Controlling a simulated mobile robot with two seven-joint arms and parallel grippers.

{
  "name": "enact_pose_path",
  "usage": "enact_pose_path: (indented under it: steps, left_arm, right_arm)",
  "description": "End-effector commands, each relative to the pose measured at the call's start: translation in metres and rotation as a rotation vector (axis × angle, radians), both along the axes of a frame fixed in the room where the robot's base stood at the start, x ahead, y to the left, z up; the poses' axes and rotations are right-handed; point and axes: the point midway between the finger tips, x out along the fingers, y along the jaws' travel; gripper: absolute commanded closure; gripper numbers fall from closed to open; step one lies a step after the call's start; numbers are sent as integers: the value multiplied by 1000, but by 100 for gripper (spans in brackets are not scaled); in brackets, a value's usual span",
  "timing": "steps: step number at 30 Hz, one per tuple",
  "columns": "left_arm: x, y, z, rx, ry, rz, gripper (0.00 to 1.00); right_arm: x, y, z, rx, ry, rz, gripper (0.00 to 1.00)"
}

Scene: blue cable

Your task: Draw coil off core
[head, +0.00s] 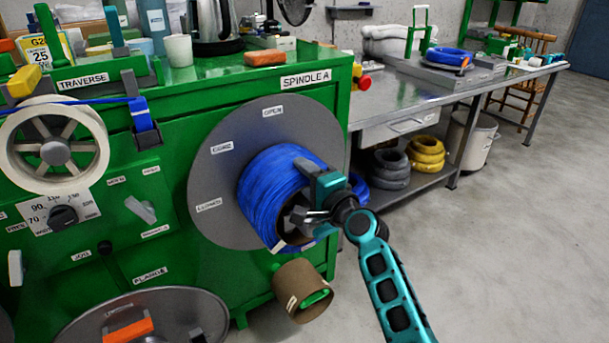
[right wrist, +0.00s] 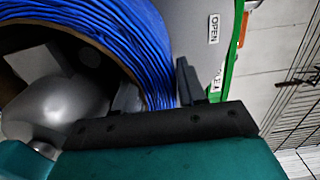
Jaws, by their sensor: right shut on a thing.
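The blue cable coil (head: 270,190) sits around the core on spindle A, in front of the round grey flange (head: 215,160). My right gripper (head: 305,190) is at the coil's front right side. It is shut on the coil, with one finger outside the winding and one inside its hollow. In the right wrist view the blue coil (right wrist: 115,35) fills the top left, and the gripper (right wrist: 155,95) straddles its wall. The grey core (right wrist: 60,95) shows inside the coil, partly hidden by the gripper. My left gripper is not in view.
The green machine (head: 165,215) carries a white traverse wheel (head: 22,150) at left. A brown cardboard tube (head: 290,275) hangs below the coil. A steel workbench (head: 420,95) with yellow and grey coils beneath stands behind at right. The floor at right is clear.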

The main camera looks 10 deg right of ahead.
Motion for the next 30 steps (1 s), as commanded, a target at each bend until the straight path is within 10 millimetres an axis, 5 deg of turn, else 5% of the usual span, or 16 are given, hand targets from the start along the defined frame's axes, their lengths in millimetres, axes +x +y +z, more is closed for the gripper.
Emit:
enact_pose_path:
  steps: [30]
  left_arm:
    - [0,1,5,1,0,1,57]
  right_arm:
    - [-9,-4,7,4,-14,-3,100]
